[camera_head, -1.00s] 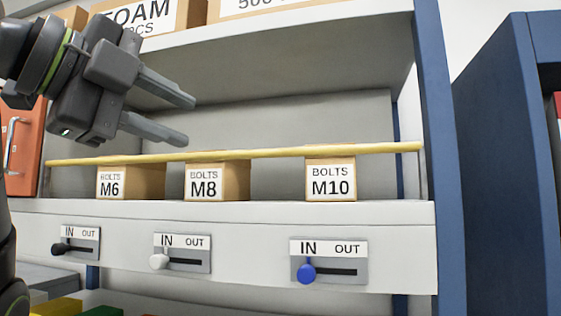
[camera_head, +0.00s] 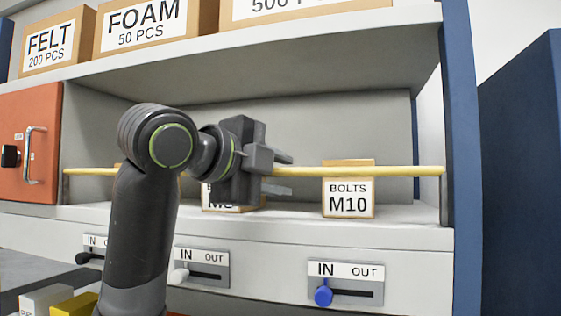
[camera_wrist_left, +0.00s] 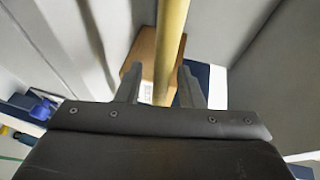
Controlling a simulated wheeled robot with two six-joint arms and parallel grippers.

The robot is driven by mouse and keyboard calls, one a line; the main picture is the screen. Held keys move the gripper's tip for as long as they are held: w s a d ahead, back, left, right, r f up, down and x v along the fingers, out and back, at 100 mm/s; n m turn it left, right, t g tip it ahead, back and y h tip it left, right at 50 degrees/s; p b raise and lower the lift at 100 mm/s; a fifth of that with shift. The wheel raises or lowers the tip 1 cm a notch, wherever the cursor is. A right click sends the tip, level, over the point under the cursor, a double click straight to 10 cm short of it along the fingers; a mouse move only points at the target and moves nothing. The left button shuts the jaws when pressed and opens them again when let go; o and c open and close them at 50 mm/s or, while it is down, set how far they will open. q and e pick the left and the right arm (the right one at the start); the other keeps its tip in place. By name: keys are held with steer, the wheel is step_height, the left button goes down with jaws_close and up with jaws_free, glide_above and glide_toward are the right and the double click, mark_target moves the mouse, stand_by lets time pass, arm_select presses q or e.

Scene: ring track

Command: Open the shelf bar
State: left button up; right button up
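The yellow shelf bar (camera_head: 400,171) runs level across the front of the shelf opening, before the bolt boxes. It also shows in the left wrist view (camera_wrist_left: 173,35), running away from the camera. My left gripper (camera_head: 290,175) is open at the bar's middle, its fingers pointing right along it. In the head view one finger shows above the bar and one below. In the wrist view the bar appears between the fingers. I cannot tell whether it touches them. My arm hides part of the bar's left half. My right gripper is not in view.
Behind the bar stand the M10 box (camera_head: 348,197) and a partly hidden box (camera_head: 222,207). Below are IN/OUT sliders, including a blue-knobbed one (camera_head: 345,284), with knobs at IN. An orange door (camera_head: 28,145) is at left, a blue post (camera_head: 463,150) at right. Boxes fill the upper shelf.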

arm_select(q)
steer(key=shift+w+d+f, duration=0.1)
steer(key=shift+w+d, duration=0.2)
steer(key=shift+c, duration=0.2)
jaws_close()
